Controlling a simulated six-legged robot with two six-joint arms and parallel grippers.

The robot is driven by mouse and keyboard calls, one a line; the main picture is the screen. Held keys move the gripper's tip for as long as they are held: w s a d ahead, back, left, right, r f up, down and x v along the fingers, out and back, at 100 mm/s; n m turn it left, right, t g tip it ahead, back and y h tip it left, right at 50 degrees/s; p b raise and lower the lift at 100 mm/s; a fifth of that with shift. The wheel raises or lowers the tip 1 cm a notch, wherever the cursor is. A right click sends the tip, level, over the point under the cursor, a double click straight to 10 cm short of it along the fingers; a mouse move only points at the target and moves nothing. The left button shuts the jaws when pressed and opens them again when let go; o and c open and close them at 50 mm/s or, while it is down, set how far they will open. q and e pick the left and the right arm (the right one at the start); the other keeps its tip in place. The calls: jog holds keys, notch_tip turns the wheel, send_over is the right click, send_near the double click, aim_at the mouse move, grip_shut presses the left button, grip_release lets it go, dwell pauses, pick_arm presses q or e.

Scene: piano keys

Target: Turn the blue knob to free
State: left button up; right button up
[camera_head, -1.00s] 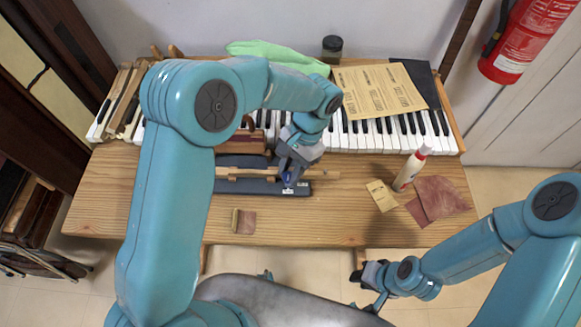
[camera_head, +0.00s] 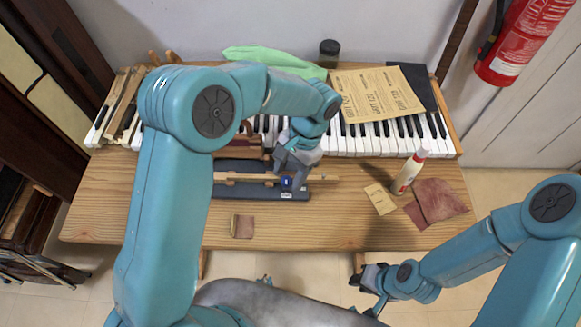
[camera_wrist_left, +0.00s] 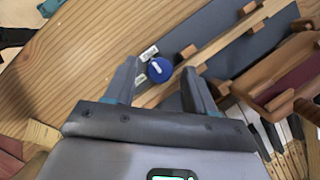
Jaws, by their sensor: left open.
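The blue knob (camera_head: 286,182) sits at the right part of a dark block with a wooden rail on the table. In the left wrist view the round knob (camera_wrist_left: 159,70) bears a white mark, and two small pale labels (camera_wrist_left: 148,53) lie beside it; their text is too small to read. My left gripper (camera_head: 288,172) is open just above the knob. In the left wrist view its fingers (camera_wrist_left: 160,76) stand on either side of the knob, apart from it. My right gripper (camera_head: 368,284) is low in front of the table, away from the knob; its jaw opening is unclear.
Piano keys (camera_head: 380,140) run behind the block. A small brown piece (camera_head: 242,226) lies in front. Bare wood is free at the table's front.

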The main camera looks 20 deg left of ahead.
pick_arm(q)
jog(key=p+v, duration=0.1)
jog(key=v, duration=1.5)
jog(key=shift+r, duration=0.25)
jog(key=shift+a, duration=0.1)
